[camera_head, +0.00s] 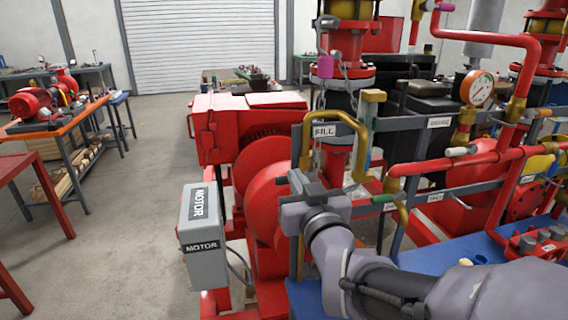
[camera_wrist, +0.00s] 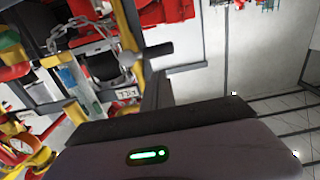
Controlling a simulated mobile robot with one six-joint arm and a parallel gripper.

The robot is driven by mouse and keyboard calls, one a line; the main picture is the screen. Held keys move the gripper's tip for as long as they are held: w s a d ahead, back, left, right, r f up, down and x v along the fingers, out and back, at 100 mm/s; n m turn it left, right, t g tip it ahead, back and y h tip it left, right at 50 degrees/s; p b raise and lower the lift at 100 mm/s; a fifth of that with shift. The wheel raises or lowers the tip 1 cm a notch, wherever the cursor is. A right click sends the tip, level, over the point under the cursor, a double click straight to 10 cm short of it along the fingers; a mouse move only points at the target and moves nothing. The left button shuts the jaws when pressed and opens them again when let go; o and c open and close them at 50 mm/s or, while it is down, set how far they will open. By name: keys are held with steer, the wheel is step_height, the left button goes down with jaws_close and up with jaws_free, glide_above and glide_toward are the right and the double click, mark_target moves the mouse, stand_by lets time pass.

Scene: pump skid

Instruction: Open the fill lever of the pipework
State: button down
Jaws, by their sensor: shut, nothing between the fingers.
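The FILL label (camera_head: 323,130) is on the grey frame post of the pipework, beside a bent brass pipe (camera_head: 346,114). My gripper (camera_head: 297,180) is shut and empty, just below the label and in front of the pipework. In the wrist view my gripper (camera_wrist: 155,84) is shut, its fingers running up from the dark palm. A short dark handle (camera_wrist: 159,49) with a grey rounded end, perhaps the fill lever, shows just beyond the fingertips there. I cannot tell whether they touch. The FILL label (camera_wrist: 127,93) is turned over beside the fingers. In the head view I cannot clearly make out the lever near my gripper.
A grey motor box (camera_head: 200,228) stands left of my gripper, before the red motor (camera_head: 265,195). A chain (camera_head: 319,103) hangs by the pipe. Open floor lies left.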

mark_target(285, 176)
steer(key=shift+w+a+r+p, duration=0.1)
steer(key=shift+w+a+p, duration=0.1)
steer(key=shift+w+p, duration=0.6)
steer(key=shift+w+a+f+p, duration=0.1)
steer(key=shift+w+a+p, duration=0.15)
steer(key=shift+w, duration=0.9)
steer(key=shift+w+a+r+p, duration=0.15)
steer(key=shift+w+p, duration=0.4)
steer(key=shift+w, duration=0.45)
steer(key=shift+s+a+f, duration=0.1)
steer(key=shift+a+f, duration=0.1)
steer(key=shift+f, duration=0.3)
steer(key=shift+s+a+f, duration=0.1)
steer(key=shift+a+f, duration=0.1)
steer(key=shift+f, duration=0.3)
steer(key=shift+a+f+b, duration=0.1)
steer(key=shift+f+b, duration=0.4)
steer(key=shift+f, duration=0.95)
steer(key=d+f+b, duration=0.4)
steer(key=f+b, duration=0.1)
steer(key=b, duration=0.3)
steer(key=s+b, duration=0.4)
steer(key=s, duration=0.4)
steer(key=shift+s+r+b, duration=0.15)
steer(key=shift+r+b, duration=0.15)
steer(key=shift+d, duration=0.1)
